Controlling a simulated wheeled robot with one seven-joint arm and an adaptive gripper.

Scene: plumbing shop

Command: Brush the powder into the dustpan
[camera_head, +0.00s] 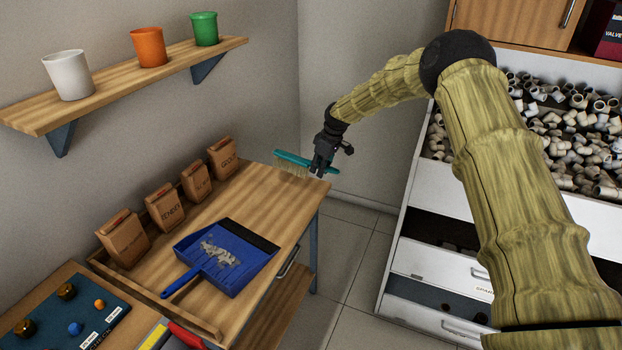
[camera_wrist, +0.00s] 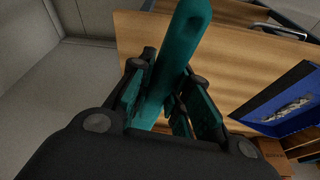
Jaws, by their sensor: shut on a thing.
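My gripper (camera_head: 324,160) is shut on the teal handle of a brush (camera_head: 291,158). It holds the brush above the far right end of the wooden table, with the tan bristles facing down. The teal handle also fills the middle of the wrist view (camera_wrist: 176,60), between the fingers. A blue dustpan (camera_head: 225,285) lies on the table, with its handle toward the lower left and its dark lip toward the brush. Pale grey powder (camera_head: 219,253) lies in a patch inside the dustpan. The dustpan and powder also show at the right of the wrist view. I see no powder on the bare tabletop.
Several brown paper bags (camera_head: 165,207) stand along the table's wall side. A shelf (camera_head: 130,85) above holds white, orange and green cups. Drawers and a bin of white pipe fittings (camera_head: 563,140) stand at right. Bare tabletop (camera_head: 262,208) lies between dustpan and brush.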

